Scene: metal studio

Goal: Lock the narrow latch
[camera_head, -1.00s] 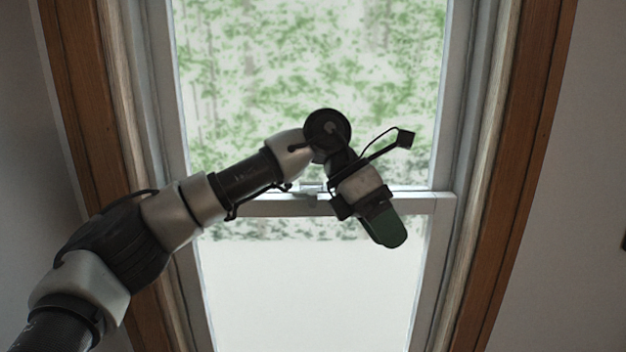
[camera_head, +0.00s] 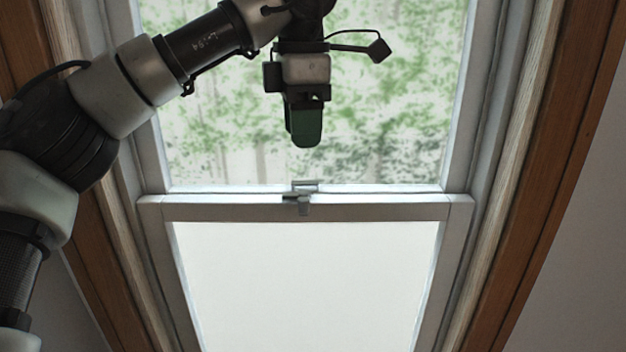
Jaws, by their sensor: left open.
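The narrow latch (camera_head: 302,197) is a small grey metal fitting at the middle of the window's horizontal meeting rail (camera_head: 390,208). A short tab of it hangs over the front of the rail. Whether it is locked cannot be told at this size. My left gripper (camera_head: 305,130), with green fingers pointing down, hangs above the latch in the picture, in front of the upper pane, and is apart from it. It is open, with its fingers overlapping from this angle, and nothing shows between them. My right gripper is not in view.
The lower pane (camera_head: 300,285) is pale and plain; trees show through the upper pane (camera_head: 390,110). A wooden window frame (camera_head: 545,190) stands on both sides. The space around the latch and the right half of the window is clear.

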